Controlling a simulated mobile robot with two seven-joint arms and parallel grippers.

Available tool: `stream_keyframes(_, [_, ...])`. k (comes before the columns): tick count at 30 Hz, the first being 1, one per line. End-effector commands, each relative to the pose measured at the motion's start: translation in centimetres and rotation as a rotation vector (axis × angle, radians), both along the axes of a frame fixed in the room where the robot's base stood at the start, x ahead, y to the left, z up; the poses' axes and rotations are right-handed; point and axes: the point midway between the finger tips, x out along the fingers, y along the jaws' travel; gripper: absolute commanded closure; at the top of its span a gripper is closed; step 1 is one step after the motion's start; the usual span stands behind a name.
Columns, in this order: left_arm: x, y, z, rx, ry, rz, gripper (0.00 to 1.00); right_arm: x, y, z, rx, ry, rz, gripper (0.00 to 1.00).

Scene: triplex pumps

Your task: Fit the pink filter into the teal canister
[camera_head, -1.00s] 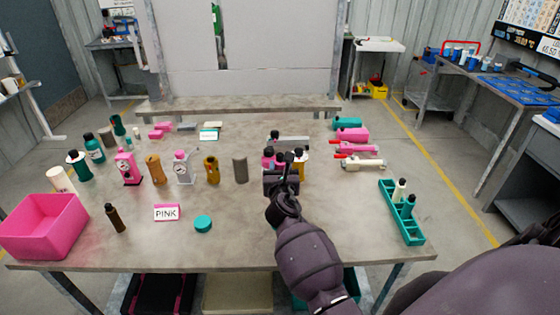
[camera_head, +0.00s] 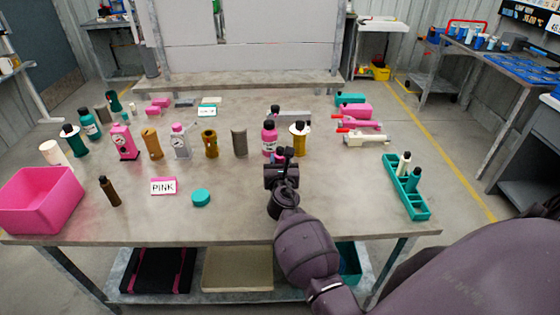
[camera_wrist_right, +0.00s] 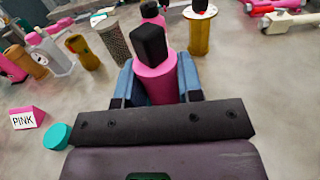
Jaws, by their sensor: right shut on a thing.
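My right gripper (camera_head: 282,168) is shut on a pink cylinder with a black top, which looks like the pink filter (camera_wrist_right: 155,78). In the wrist view it stands upright between the blue-grey fingers. In the head view the gripper mostly hides it, and I cannot tell whether its base touches the table. A similar pink black-capped bottle (camera_head: 269,139) stands just behind it. Teal containers stand at the back left: one with a black top (camera_head: 70,141), one with a pale label (camera_head: 89,124) and a darker one (camera_head: 114,102). I cannot tell which is the canister. My left gripper is not in view.
A gold black-capped bottle (camera_head: 299,142) and a grey cylinder (camera_head: 239,142) stand near the gripper. A teal tray (camera_head: 419,212) is at right. The front middle is clear.

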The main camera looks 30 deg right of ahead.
Motion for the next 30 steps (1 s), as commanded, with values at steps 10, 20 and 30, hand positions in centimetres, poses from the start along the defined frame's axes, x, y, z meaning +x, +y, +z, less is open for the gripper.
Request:
stream_keyframes(10, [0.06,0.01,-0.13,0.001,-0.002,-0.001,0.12,0.01,0.00,-0.22,-0.001,-0.001,0.000,0.89])
stream_keyframes(20, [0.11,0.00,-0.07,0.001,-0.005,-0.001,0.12,0.01,-0.01,-0.25,0.000,0.000,0.000,0.36])
stream_keyframes(30, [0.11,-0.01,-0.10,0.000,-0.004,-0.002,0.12,0.01,-0.01,-0.26,0.000,0.000,0.000,0.36])
